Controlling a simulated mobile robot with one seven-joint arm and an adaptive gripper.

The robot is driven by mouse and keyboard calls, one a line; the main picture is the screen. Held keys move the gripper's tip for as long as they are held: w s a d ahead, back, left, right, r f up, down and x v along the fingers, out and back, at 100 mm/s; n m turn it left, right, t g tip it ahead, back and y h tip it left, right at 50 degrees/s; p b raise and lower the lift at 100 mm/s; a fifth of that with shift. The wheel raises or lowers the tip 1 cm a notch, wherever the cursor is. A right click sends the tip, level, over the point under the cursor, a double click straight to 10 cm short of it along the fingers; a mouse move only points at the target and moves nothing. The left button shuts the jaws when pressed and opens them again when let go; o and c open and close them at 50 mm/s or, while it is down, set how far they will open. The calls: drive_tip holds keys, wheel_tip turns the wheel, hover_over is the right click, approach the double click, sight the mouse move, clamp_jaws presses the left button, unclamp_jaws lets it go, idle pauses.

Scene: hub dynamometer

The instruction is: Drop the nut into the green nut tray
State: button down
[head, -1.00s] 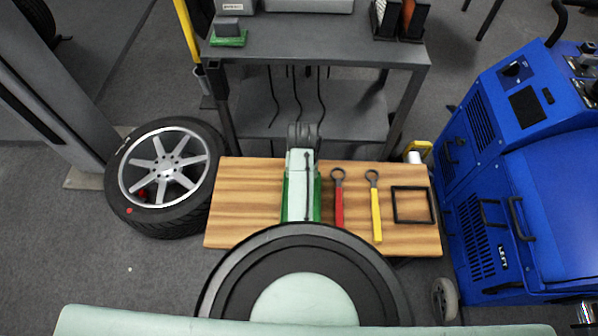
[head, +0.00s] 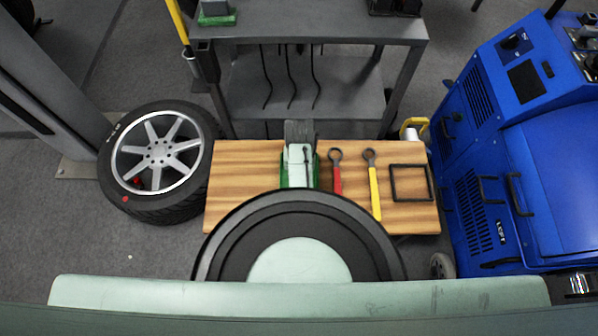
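A bright green piece (head: 284,172), likely the green nut tray, shows on the wooden board (head: 240,190) at its middle. My pale arm covers most of it, so its inside is hidden. My gripper (head: 300,131) is the dark shape at the far end of the arm, over the back edge of the board. Its fingers cannot be made out, so I cannot tell whether it is open or shut. No nut can be seen in this view.
A red-handled wrench (head: 337,175), a yellow-handled wrench (head: 374,190) and a black square frame (head: 411,182) lie on the board's right half. The left part is bare. A grey bench (head: 320,27) with a green-based block (head: 216,14) stands behind. A wheel (head: 157,160) lies left; a blue machine (head: 530,150) stands right.

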drive_tip(key=c, duration=1.2)
unclamp_jaws()
drive_tip(key=shift+c, duration=0.2)
